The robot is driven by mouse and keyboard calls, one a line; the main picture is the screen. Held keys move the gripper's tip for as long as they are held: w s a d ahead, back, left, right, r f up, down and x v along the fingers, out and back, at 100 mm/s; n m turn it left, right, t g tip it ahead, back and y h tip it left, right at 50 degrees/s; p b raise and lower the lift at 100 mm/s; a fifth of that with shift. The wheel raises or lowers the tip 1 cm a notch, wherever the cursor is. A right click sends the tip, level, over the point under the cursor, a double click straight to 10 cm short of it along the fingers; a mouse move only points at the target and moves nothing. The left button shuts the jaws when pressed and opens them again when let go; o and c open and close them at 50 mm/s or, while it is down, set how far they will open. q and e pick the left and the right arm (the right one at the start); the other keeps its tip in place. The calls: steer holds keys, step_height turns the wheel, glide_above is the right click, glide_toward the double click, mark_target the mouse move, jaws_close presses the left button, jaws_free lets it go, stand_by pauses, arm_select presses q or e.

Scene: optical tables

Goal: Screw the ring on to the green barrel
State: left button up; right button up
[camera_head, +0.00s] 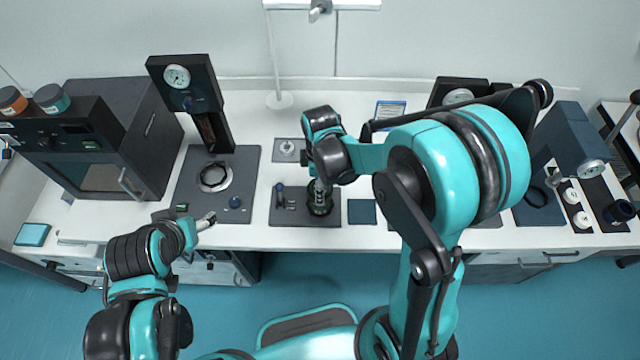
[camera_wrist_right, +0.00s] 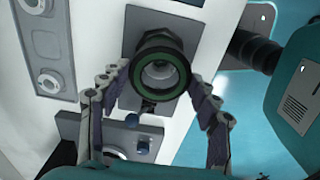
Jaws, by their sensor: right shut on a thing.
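The green barrel (camera_head: 320,208) stands upright on a dark grey base plate on the table, under my right gripper (camera_head: 318,186). In the right wrist view its green round band (camera_wrist_right: 181,78) faces me, with a dark round rim around it, likely the ring (camera_wrist_right: 160,38). The fingers of my right gripper (camera_wrist_right: 160,78) are on either side of this rim and shut on it. I cannot tell where the ring ends and the barrel begins, or how far they are joined. My left gripper (camera_head: 206,221) is at the table's front edge, left of the barrel; its jaws are too small to read.
Blue-knobbed posts (camera_head: 280,196) stand on the plate left of the barrel. A gauge stand (camera_head: 190,90) with a clamp ring (camera_head: 214,177) is farther left, beside a dark oven (camera_head: 100,140). A small dark pad (camera_head: 361,211) lies right of the barrel. My right arm hides the table's right middle.

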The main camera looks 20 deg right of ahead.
steer(key=shift+f+b, duration=1.3)
stand_by(1.2)
steer(key=shift+f+b, duration=0.5)
steer(key=shift+b, duration=0.25)
stand_by(2.0)
